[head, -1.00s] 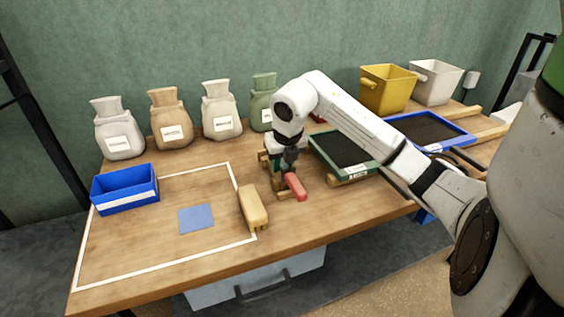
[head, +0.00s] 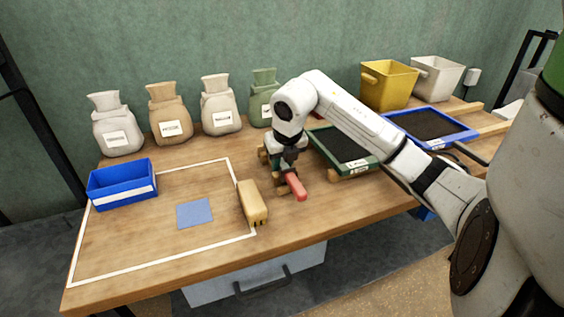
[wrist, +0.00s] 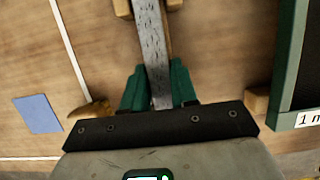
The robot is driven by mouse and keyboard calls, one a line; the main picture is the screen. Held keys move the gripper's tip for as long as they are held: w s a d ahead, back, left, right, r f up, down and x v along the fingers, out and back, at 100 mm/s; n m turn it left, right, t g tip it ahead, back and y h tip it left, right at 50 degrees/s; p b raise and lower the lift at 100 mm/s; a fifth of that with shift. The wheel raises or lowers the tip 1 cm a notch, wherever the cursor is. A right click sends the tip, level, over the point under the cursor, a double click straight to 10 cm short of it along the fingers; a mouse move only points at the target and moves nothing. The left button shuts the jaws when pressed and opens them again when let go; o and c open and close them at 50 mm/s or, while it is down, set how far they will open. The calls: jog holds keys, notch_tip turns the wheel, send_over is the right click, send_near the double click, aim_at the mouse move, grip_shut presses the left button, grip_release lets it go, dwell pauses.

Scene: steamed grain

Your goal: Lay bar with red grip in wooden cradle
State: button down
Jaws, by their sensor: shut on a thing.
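My gripper (wrist: 158,88) is shut on the grey metal shaft of the bar (wrist: 152,45), with a green finger on each side of it. The bar's red grip (head: 296,187) sticks out toward the table's front edge in the head view; the wrist view does not show the grip. Parts of the wooden cradle (head: 264,154) show beside and under my gripper. Cradle wood also shows on both sides of the bar at the top of the wrist view (wrist: 122,8). The bar is lined up with the cradle, but I cannot tell whether it touches it.
A tan brush-like block (head: 253,201) lies left of the bar. A green-framed tray (head: 345,148) stands close on the right. A blue bin (head: 122,186) and blue square (head: 194,213) lie farther left. Several sacks stand behind. The table's front edge is close.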

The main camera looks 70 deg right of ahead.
jog(key=shift+f, duration=0.2)
jog(key=c, duration=0.8)
grip_release()
jog(key=shift+s, duration=0.1)
jog(key=shift+c, duration=0.2)
jog(key=shift+o, duration=0.2)
jog(key=v, duration=1.1)
jog(key=shift+s, duration=0.1)
